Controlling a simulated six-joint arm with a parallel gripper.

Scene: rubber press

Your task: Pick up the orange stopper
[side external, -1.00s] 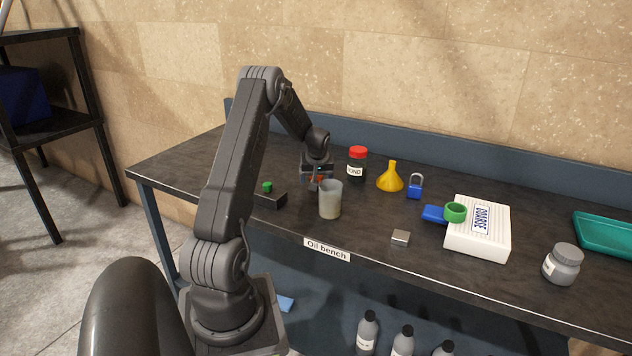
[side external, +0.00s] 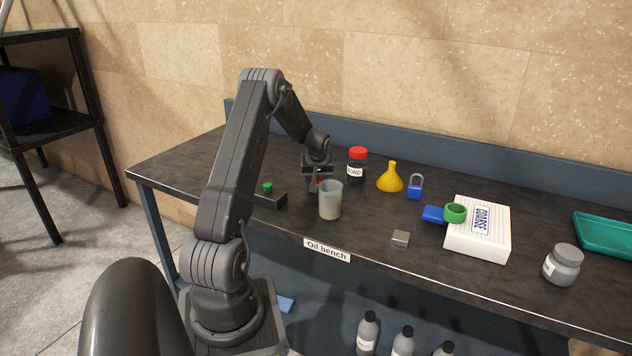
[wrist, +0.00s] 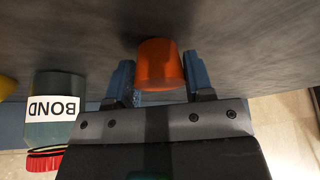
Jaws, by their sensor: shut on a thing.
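The orange stopper (wrist: 160,64) sits between the two blue fingers of my gripper (wrist: 158,80) in the wrist view. My gripper is shut on it. In the side view, my gripper (side external: 316,179) points down behind the cloudy beaker (side external: 330,200). Only a small orange-red patch of the stopper (side external: 321,179) shows there, partly hidden by the fingers and the beaker. I cannot tell clearly whether the stopper is clear of the bench.
The red-capped BOND jar (side external: 357,165) stands close to the right of my gripper, with a yellow funnel (side external: 391,178) and blue padlock (side external: 415,188) beyond. A black box with a green button (side external: 271,198) is at left. The bench front (side external: 362,225) is partly clear.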

